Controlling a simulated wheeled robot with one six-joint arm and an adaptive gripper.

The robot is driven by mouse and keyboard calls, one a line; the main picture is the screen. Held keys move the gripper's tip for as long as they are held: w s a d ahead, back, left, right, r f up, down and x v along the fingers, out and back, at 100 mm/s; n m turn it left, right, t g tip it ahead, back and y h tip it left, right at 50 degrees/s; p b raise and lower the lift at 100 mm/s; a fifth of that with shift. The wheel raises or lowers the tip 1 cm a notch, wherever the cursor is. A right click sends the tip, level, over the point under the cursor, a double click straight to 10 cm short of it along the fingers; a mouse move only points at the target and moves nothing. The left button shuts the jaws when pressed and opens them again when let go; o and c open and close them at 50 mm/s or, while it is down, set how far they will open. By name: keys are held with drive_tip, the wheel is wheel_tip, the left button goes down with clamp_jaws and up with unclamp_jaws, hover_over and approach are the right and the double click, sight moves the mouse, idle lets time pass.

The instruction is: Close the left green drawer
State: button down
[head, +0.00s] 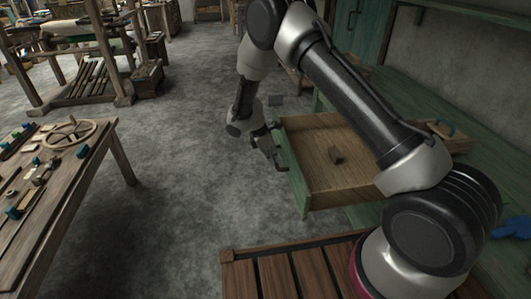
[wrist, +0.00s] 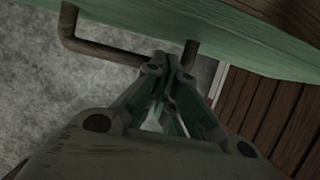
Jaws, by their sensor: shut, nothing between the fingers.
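The green drawer (head: 295,185) stands pulled out from the green bench, its wooden inside showing. A dark bar handle (head: 283,161) is on its front face. My gripper (head: 274,155) is at the drawer front, close to the handle. In the wrist view the green drawer front (wrist: 230,38) crosses the top, and the handle (wrist: 95,47) sticks out from it. My gripper (wrist: 168,66) is shut with its fingertips overlapping the handle bar near its right end. I cannot tell whether they touch it. Nothing shows between the fingers.
A slatted wooden surface (head: 285,268) is in front of the drawer. A table with tools (head: 92,152) stands at the left, and a loom (head: 75,88) behind it. The grey floor between is clear.

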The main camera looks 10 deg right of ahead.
drive_tip(key=shift+d, duration=1.05)
drive_tip(key=d, duration=3.3)
